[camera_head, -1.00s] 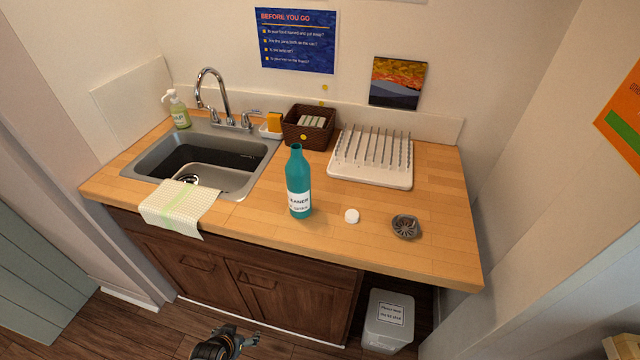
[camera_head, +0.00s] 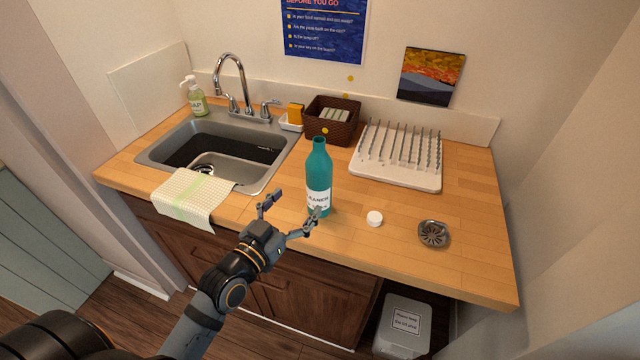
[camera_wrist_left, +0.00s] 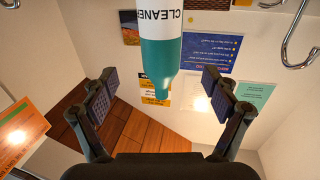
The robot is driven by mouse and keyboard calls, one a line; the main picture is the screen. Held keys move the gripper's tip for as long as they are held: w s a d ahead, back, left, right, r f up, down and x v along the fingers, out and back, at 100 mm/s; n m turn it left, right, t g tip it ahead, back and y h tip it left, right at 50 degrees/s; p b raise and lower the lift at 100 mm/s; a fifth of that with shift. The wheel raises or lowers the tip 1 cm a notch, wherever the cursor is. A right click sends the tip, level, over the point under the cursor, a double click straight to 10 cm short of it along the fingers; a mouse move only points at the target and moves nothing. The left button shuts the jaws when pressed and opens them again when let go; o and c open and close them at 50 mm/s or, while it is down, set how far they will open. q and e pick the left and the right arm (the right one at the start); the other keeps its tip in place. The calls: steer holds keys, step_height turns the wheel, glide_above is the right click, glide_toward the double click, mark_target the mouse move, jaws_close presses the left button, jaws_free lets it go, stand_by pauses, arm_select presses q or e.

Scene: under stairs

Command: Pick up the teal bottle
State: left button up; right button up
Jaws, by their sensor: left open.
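The teal bottle (camera_head: 319,170) stands upright near the front edge of the wooden counter, with a white label reading as cleaner. My left gripper (camera_head: 293,203) is open at the counter's front edge, just in front and to the left of the bottle. One fingertip overlaps the bottle's lower part in the head view; I cannot tell if it touches. In the left wrist view the bottle (camera_wrist_left: 160,65) appears inverted, its neck pointing down between the two spread fingers of the open gripper (camera_wrist_left: 160,88). My right gripper is not in view.
A white cap (camera_head: 374,218) and a sink strainer (camera_head: 433,233) lie right of the bottle. A white drying rack (camera_head: 395,176), a wicker basket (camera_head: 330,130) and a sink (camera_head: 165,153) with a draped towel (camera_head: 190,197) surround it.

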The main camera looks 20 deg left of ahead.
mark_target(312, 186)
arm_select(q)
steer(key=b+x, duration=0.1)
steer(key=x, duration=0.7)
steer(key=f+p+x, duration=0.1)
steer(key=x, duration=0.1)
steer(key=shift+w, duration=0.35)
steer(key=shift+s, duration=0.15)
steer(key=shift+r, duration=0.1)
steer(key=shift+c, duration=1.1)
steer(key=c, duration=1.1)
steer(key=shift+r, duration=0.1)
